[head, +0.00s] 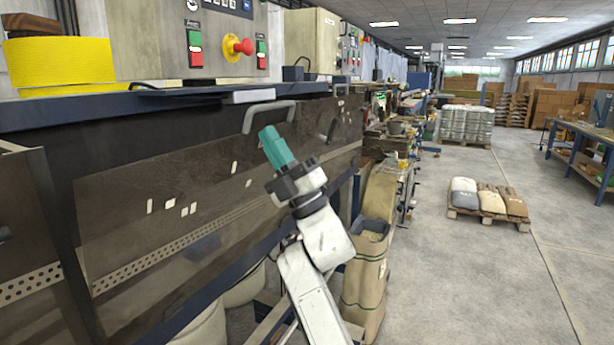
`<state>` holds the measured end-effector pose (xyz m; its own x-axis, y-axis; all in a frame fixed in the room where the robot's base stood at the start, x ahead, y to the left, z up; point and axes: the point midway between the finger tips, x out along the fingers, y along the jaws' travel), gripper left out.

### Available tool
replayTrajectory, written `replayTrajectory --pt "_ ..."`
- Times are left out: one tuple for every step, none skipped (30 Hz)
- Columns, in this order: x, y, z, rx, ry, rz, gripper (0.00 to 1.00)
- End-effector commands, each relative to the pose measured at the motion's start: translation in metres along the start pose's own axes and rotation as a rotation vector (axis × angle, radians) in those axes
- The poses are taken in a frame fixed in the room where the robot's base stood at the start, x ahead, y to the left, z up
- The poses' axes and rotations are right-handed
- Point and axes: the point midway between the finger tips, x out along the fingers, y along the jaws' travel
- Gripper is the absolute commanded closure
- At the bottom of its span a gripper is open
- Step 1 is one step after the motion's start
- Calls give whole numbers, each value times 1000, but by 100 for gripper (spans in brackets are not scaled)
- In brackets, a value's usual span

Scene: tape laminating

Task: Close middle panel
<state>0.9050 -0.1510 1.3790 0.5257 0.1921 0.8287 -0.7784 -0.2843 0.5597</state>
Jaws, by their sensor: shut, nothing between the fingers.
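The middle panel (170,180) is a wide, brownish tinted sheet on the machine's front, with a strip of small holes and several small white marks. It appears to stand tilted, with a dark gap along its upper left edge. A grey bar handle (268,105) shows near its upper right. My gripper (269,134) has teal fingers and is shut and empty. Its tips are just below the handle in the picture, in front of the panel. I cannot tell whether they touch it.
Another tinted panel (30,240) stands at the left. Control boxes with a red emergency button (237,47) sit above the blue ledge. A brown sack (364,285) stands right of my arm. A pallet of bags (488,201) lies farther off.

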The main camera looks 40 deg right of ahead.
Motion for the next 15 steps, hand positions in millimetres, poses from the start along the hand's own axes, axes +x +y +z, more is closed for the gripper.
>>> replayTrajectory --pt "10 -3 2 -7 0 -30 100" --pt "15 -6 2 -7 1 -50 100" --pt "22 -12 2 -7 1 -75 100" --pt "26 -15 2 -7 0 -93 100" --pt "31 -20 1 -3 1 -99 100" --pt "38 -25 0 1 1 -96 100" --pt "42 -28 0 1 1 -95 100" --pt "46 -32 0 1 0 -96 100" --pt "51 -37 0 2 0 -95 100" --pt "55 -40 0 1 0 -95 100" --pt "58 -44 0 1 0 -95 100" --pt "63 -48 0 0 1 -99 100" --pt "66 -50 2 -4 0 -116 100" --pt "68 -53 2 -4 0 -130 100" --pt "72 -57 2 -4 -1 -147 100"
